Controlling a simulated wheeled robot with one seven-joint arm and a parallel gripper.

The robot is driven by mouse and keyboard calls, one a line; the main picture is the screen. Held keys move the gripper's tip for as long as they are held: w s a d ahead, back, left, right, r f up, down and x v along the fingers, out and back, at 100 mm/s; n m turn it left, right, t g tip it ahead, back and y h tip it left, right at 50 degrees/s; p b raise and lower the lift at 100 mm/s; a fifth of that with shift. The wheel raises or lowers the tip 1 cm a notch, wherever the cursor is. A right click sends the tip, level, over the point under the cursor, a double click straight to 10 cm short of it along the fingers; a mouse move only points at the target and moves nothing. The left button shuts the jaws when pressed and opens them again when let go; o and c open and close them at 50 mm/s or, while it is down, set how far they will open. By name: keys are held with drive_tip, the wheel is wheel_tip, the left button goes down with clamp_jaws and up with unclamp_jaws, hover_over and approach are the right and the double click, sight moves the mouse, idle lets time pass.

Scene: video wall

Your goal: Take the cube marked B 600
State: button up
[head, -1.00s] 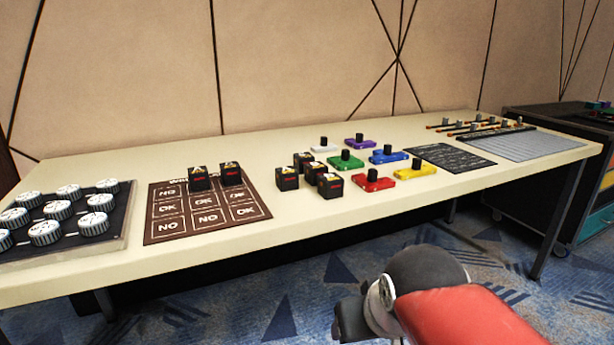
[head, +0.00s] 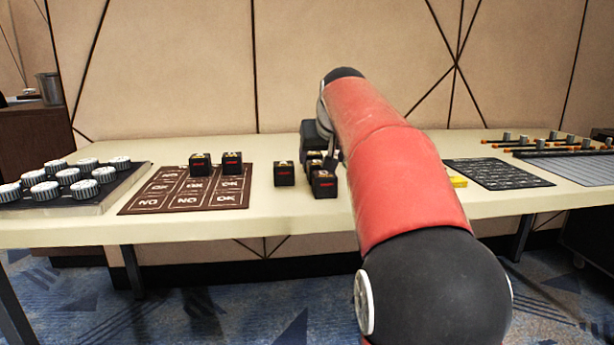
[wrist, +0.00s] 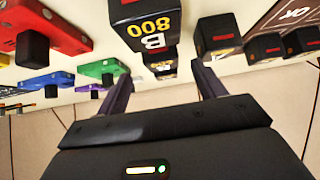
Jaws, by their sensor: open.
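Several small black cubes with red and yellow marks stand on the cream table. In the head view, a front cube (head: 324,184) stands below my gripper, with others partly hidden behind it, and a separate cube (head: 284,174) stands to the left. In the wrist view, which looks upside down, a large cube marked B (wrist: 146,22) carries a yellow three-digit number resembling 800; I cannot be sure of the first digit. Smaller cubes (wrist: 160,67) show between the fingers. My gripper (wrist: 160,88) is open and empty. In the head view my arm hides part of it (head: 322,150).
Two more black cubes (head: 216,163) stand on a brown NO/OK board (head: 160,199). White knobs (head: 68,177) sit at the far left. In the wrist view, red (wrist: 62,30), blue (wrist: 45,84) and green (wrist: 103,67) blocks with black knobs stand close by on the left.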

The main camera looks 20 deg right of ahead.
sight(318, 163)
drive_tip(key=b+x, duration=0.1)
drive_tip(key=x, duration=0.6)
drive_tip(key=shift+w+a, duration=0.1)
drive_tip(key=shift+w, duration=0.2)
drive_tip(key=shift+r, duration=0.1)
drive_tip(key=c, duration=1.1)
drive_tip(key=shift+r, duration=0.15)
